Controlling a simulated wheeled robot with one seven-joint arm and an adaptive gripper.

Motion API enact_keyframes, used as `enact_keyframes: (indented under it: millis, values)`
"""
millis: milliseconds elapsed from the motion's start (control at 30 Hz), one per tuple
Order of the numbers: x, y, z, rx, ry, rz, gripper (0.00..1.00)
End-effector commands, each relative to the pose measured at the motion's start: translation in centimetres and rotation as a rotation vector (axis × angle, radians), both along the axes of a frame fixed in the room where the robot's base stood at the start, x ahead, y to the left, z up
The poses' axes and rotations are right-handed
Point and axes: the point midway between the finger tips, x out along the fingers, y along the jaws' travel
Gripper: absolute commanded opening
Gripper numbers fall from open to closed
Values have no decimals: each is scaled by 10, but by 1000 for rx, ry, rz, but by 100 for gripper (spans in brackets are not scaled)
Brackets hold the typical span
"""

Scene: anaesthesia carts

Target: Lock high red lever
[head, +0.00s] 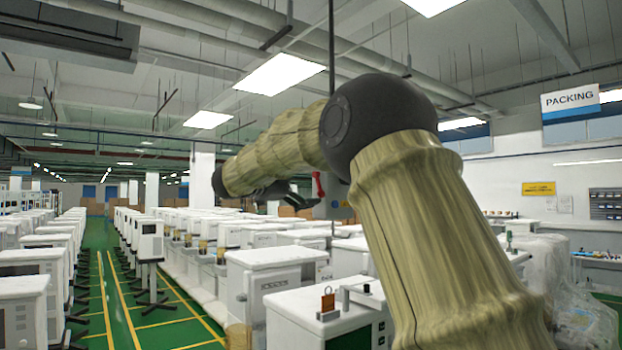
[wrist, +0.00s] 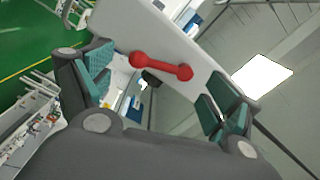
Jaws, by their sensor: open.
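The red lever (wrist: 161,67) has a rounded knob at each end and sits on a pale grey panel (wrist: 168,25) in the wrist view. It slants slightly down to the right across the gap between my fingers. My gripper (wrist: 157,82) is open, with one teal-padded finger on each side of the lever. I see no finger touching it, and the depth between them is hard to judge. In the head view the lever (head: 318,185) is small and near upright, just right of my dark gripper (head: 282,191). My arm hides part of the panel there.
White carts (head: 277,257) stand in long rows below and beyond my arm. A green aisle (head: 120,300) with yellow lines runs along the left. A cart with a padlock-shaped item (head: 328,300) is close in front. Plastic-wrapped goods (head: 575,290) stand at right.

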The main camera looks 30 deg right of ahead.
Motion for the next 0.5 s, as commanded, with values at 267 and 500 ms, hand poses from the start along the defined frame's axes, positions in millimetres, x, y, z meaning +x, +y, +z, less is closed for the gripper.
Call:
enact_keyframes:
  millis: [267,500]
  values:
    - [2,-15,-1,0,2,1,90]
    - [2,-15,-1,0,1,1,90]
